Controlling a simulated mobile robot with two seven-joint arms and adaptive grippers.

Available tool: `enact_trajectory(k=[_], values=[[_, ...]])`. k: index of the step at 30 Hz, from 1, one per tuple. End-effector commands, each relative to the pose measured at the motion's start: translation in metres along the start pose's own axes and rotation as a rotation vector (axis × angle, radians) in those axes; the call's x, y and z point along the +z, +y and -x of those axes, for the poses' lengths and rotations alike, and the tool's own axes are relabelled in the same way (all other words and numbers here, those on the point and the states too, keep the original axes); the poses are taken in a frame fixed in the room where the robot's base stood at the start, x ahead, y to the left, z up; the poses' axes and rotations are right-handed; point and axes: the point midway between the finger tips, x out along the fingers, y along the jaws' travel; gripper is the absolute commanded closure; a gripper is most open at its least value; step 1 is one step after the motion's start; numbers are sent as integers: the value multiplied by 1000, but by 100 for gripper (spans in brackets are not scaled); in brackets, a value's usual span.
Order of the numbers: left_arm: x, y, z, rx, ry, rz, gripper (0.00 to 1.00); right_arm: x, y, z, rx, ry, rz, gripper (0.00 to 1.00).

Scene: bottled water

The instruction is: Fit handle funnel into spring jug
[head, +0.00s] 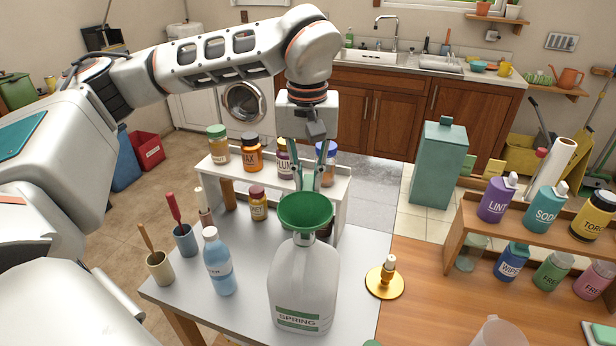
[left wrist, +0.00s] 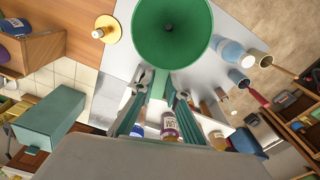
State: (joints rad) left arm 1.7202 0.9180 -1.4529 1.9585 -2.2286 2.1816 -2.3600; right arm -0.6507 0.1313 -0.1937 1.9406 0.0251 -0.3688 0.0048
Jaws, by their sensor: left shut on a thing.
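The green handle funnel (head: 305,211) is at the mouth of the white spring jug (head: 303,285), which stands upright on the grey table. The funnel's cone looks roughly upright and covers the jug's opening, so I cannot tell whether its spout is inside the neck. My left gripper (head: 320,183) is behind and above the funnel, shut on its handle. In the left wrist view the funnel (left wrist: 170,32) hides the jug, and its handle sits between the fingertips of the left gripper (left wrist: 160,85). My right gripper is not in view.
A blue bottle (head: 218,262) stands left of the jug. A gold-based stand (head: 384,282) is to its right. A white shelf (head: 342,190) with several jars is behind. Several bottles stand on and under a wooden shelf (head: 452,240) at right.

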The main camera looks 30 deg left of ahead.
Motion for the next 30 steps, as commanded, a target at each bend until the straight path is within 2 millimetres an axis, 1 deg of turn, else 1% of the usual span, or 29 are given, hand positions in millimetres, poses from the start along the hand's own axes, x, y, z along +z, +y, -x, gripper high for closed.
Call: enact_trajectory(k=[6, 7, 8, 9, 17, 21, 23, 26, 30], values=[[0, 0, 0, 0, 1, 0, 100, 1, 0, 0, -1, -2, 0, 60], [0, 0, 0, 0, 1, 0, 78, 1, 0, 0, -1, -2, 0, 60], [0, 0, 0, 0, 1, 0, 70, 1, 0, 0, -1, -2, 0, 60], [0, 0, 0, 0, 1, 0, 66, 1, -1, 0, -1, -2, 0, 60], [0, 0, 0, 0, 0, 0, 66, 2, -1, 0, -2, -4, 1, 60], [-1, 0, 5, 1, 2, 0, 66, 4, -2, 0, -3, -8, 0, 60], [-1, 0, 11, 2, 3, 0, 66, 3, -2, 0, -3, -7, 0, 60], [-1, 1, 26, 2, 5, 1, 66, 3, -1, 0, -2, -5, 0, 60], [-1, 1, 55, 2, 6, 1, 66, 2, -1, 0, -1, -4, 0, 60]])
